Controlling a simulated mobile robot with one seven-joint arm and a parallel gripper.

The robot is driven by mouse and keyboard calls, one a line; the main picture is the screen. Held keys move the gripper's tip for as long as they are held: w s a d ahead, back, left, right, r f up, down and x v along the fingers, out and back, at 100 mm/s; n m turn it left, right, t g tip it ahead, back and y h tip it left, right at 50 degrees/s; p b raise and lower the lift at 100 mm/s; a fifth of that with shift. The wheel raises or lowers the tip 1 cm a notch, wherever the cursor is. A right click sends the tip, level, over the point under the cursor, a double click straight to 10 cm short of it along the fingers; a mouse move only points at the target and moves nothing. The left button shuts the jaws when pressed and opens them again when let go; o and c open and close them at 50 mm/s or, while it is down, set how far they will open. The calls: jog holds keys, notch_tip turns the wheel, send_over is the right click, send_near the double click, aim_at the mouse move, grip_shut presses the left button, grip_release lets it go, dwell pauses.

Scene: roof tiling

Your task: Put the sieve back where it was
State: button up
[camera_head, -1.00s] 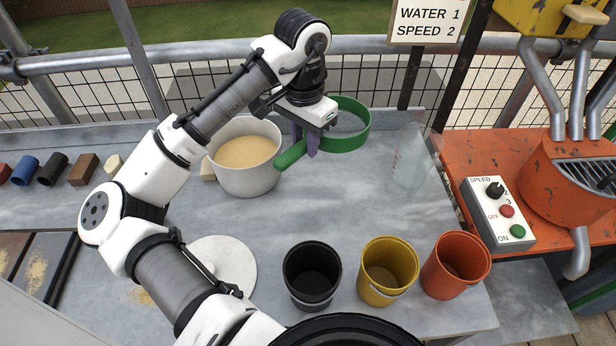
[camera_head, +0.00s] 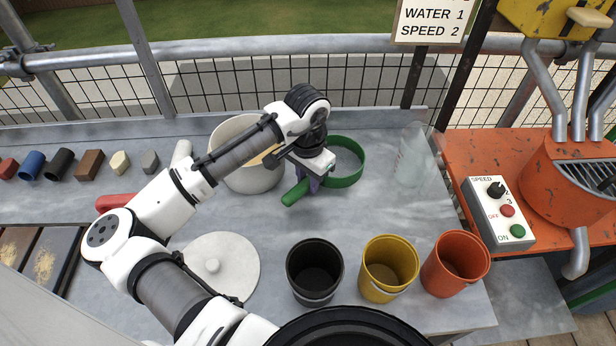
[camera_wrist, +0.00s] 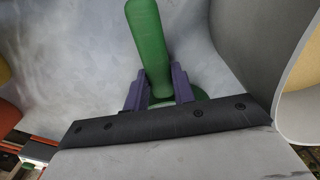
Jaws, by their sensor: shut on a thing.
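The green sieve (camera_head: 347,181) has a round ring and a thick handle. It is at the back middle of the grey table, right of the white pot, in the head view. My gripper (camera_head: 310,184) is shut on the sieve near where handle and ring meet. In the wrist view the green handle (camera_wrist: 149,45) stands between the purple fingers of my gripper (camera_wrist: 160,92). Most of the ring is hidden there. I cannot tell for sure whether the sieve touches the table.
A white pot (camera_head: 240,181) of tan grain stands close left of the sieve. A clear beaker (camera_head: 410,160) stands to the right. Black (camera_head: 314,283), yellow (camera_head: 389,287) and orange (camera_head: 455,264) buckets line the front. A white lid (camera_head: 230,275) lies front left. The table's middle is clear.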

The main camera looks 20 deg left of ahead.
jog(key=shift+f, duration=0.1)
jog(key=o, duration=0.6)
jog(key=shift+f, duration=0.1)
jog(key=shift+c, duration=0.2)
jog(key=o, duration=0.4)
jog(key=shift+o, duration=0.2)
notch_tip(320, 180, up, 12)
jog(key=b, duration=0.1)
jog(key=shift+r+b, duration=0.2)
jog(key=shift+b, duration=0.1)
